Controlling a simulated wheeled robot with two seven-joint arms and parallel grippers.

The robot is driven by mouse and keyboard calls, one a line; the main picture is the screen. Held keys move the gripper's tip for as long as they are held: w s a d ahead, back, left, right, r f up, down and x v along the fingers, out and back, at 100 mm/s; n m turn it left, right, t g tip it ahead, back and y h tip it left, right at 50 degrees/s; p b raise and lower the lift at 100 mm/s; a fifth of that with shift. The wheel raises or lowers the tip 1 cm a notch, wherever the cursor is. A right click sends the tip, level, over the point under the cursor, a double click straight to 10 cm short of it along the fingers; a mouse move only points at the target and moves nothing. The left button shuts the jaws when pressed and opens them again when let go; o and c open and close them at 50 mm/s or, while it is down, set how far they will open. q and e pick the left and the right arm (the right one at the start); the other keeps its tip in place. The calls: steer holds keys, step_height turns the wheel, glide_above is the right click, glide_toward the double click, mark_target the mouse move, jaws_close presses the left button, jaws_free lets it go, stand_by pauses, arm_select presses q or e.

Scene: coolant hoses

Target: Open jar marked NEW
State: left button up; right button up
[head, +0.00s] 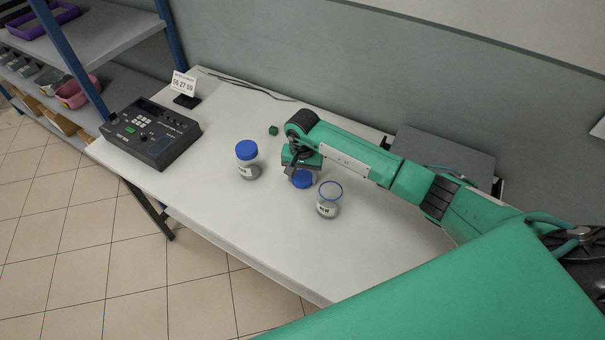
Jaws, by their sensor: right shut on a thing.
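A clear jar (328,205) with a blue ring at its top and a small label stands upright on the white table (200,180); its mouth looks open. The label's print is too small to read surely. A second jar (248,168), with a blue lid (246,150) on it, stands to the left. My right gripper (302,172) is shut on a loose blue lid (303,181), left of and apart from the open jar. I cannot tell whether this lid touches the table. My left gripper is not in view.
A dark control box (150,133) with buttons sits at the table's left end, near a small number sign (184,84). A small green block (273,130) lies behind the jars. A grey panel (445,150) is at the back right. The front left tabletop is clear.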

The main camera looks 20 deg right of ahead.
mark_target(303, 177)
steer(key=shift+f, duration=0.15)
steer(key=o, duration=1.1)
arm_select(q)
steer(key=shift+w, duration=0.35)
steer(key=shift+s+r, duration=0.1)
arm_select(e)
steer(key=shift+r, duration=0.3)
step_height(303, 177, up, 4)
steer(key=shift+w+r, duration=0.1)
steer(key=shift+r, duration=0.1)
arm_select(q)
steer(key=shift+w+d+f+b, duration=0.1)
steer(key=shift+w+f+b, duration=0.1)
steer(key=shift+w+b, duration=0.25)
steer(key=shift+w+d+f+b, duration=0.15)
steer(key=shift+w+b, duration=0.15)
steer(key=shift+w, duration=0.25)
arm_select(e)
step_height(303, 177, up, 7)
steer(key=shift+r, duration=0.2)
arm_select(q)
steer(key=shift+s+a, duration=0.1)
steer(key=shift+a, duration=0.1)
